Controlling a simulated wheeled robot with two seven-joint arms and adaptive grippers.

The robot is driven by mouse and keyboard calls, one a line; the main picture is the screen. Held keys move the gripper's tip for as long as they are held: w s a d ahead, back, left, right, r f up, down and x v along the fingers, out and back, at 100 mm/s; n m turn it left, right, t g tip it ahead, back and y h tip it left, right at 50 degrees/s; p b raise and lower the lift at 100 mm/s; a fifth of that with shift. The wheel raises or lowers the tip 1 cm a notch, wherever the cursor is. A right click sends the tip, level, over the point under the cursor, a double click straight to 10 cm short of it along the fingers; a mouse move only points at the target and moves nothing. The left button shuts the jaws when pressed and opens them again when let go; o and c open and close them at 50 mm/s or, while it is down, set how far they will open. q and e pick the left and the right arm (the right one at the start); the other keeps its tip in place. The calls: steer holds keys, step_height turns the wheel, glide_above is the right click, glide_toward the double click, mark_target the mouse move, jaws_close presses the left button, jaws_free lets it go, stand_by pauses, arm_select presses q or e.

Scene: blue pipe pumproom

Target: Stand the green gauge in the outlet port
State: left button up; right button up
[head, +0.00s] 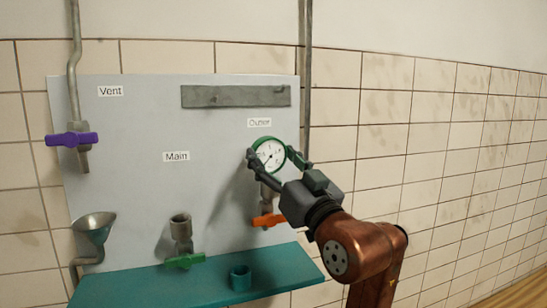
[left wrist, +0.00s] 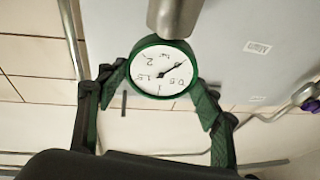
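The green gauge (head: 269,155) has a round white dial in a green rim. It is upright at the top of the outlet port (head: 267,197), below the "Outlet" label. My left gripper (head: 279,157) has one finger on each side of the gauge, and its pads meet the rim at both sides. In the left wrist view the gauge (left wrist: 161,70) appears upside down between the fingers, its rim against the grey pipe end (left wrist: 175,17). The gripper partly hides the joint between gauge and port, so I cannot tell how deep it sits. My right gripper is not in view.
An orange valve handle (head: 268,220) is just below the outlet port. The main pipe (head: 181,226) with a green handle (head: 185,261), a funnel (head: 93,228) and a purple vent valve (head: 72,139) are left.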

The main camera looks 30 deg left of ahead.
arm_select(q)
steer(key=shift+o, duration=0.7)
steer(key=shift+w+f, duration=0.4)
steer(key=shift+o, duration=0.8)
steer(key=shift+w, duration=0.1)
steer(key=shift+o, duration=1.1)
steer(key=shift+s+r, duration=0.15)
steer(key=shift+s, duration=0.1)
steer(key=shift+s+d, duration=0.1)
steer(key=shift+d, duration=0.1)
steer(key=v, duration=1.1)
steer(key=shift+s+d, duration=0.2)
steer(key=shift+d, duration=0.1)
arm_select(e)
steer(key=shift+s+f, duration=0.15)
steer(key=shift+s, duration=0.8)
